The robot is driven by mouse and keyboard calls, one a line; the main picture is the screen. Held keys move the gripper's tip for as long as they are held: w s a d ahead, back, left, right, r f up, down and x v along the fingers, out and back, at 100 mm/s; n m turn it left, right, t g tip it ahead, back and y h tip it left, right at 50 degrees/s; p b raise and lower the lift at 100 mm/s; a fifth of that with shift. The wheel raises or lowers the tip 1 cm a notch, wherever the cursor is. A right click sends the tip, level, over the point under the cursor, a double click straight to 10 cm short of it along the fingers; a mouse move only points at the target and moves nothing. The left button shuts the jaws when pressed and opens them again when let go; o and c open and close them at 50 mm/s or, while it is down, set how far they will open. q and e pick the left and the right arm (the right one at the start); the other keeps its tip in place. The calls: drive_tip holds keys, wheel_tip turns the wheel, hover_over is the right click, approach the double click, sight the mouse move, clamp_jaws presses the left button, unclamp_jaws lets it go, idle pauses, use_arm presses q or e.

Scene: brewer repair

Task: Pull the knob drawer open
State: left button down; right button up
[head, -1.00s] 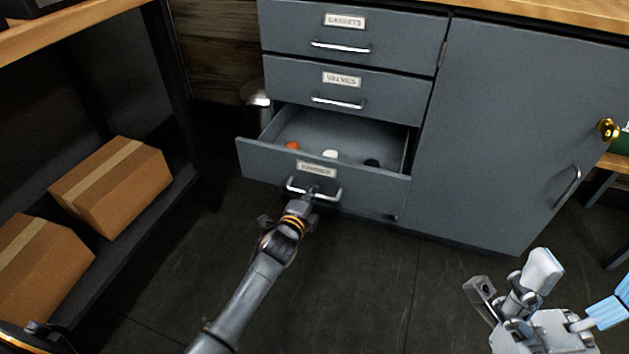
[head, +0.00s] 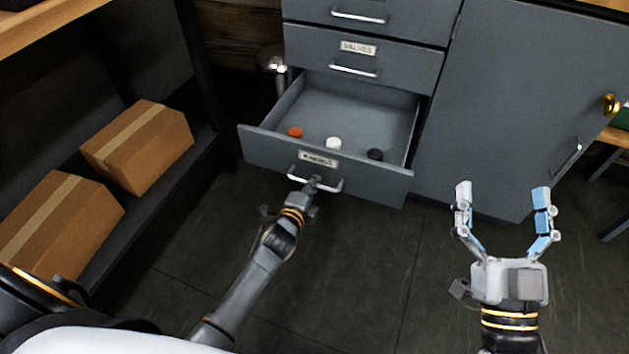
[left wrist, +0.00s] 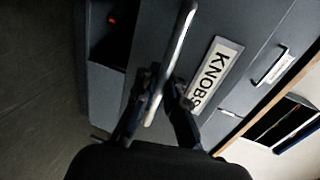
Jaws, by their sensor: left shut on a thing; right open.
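The knob drawer (head: 259,147) is the lowest drawer of the grey cabinet and stands well out from it. Its label reads KNOBS in the left wrist view (left wrist: 213,74). Inside lie an orange knob (head: 295,132), a white knob (head: 333,143) and a black knob (head: 375,154). My left gripper (head: 314,184) is shut on the drawer's bar handle (head: 331,187); the left wrist view shows its fingers around the handle (left wrist: 171,60). My right gripper (head: 503,200) is open and empty, in front of the cabinet door at the right.
The valves drawer (head: 390,66) above is closed. A dark shelf holds two cardboard boxes (head: 140,147) (head: 62,222) at the left. The floor (head: 380,270) before the drawer is clear.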

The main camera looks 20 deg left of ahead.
use_arm(q)
drive_tip(key=c, duration=1.4)
unclamp_jaws()
drive_tip(key=shift+c, duration=0.2)
drive_tip(key=v, duration=1.2)
